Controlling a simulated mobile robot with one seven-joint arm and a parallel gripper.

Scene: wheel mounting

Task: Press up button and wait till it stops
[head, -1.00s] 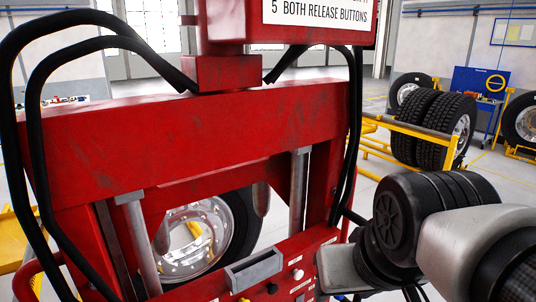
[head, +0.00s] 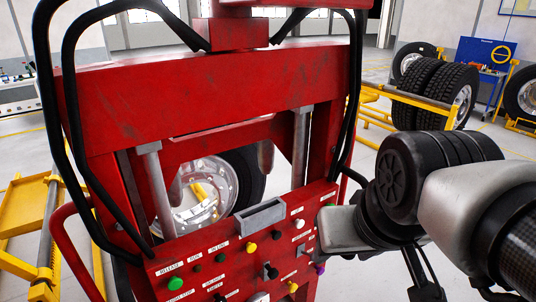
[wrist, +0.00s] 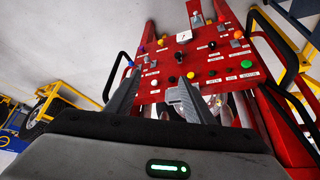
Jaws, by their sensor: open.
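The red control panel (head: 225,262) fills the lower middle of the head view, with several small buttons and knobs and white labels. A green button (head: 174,283), a yellow button (head: 251,247) and a white button (head: 299,224) show on it. Most labels are too small to read, so I cannot tell which is the up button. In the wrist view the panel (wrist: 208,62) lies beyond my gripper (wrist: 155,98), whose two fingers are apart with nothing between them. In the head view the grey gripper body (head: 338,232) is at the panel's right edge; contact is unclear.
A red frame (head: 215,95) with black hoses (head: 75,120) stands above the panel. A wheel (head: 215,190) shows behind it. Tyres on a yellow rack (head: 405,125) stand at the right, and a yellow frame (head: 30,215) stands at the left.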

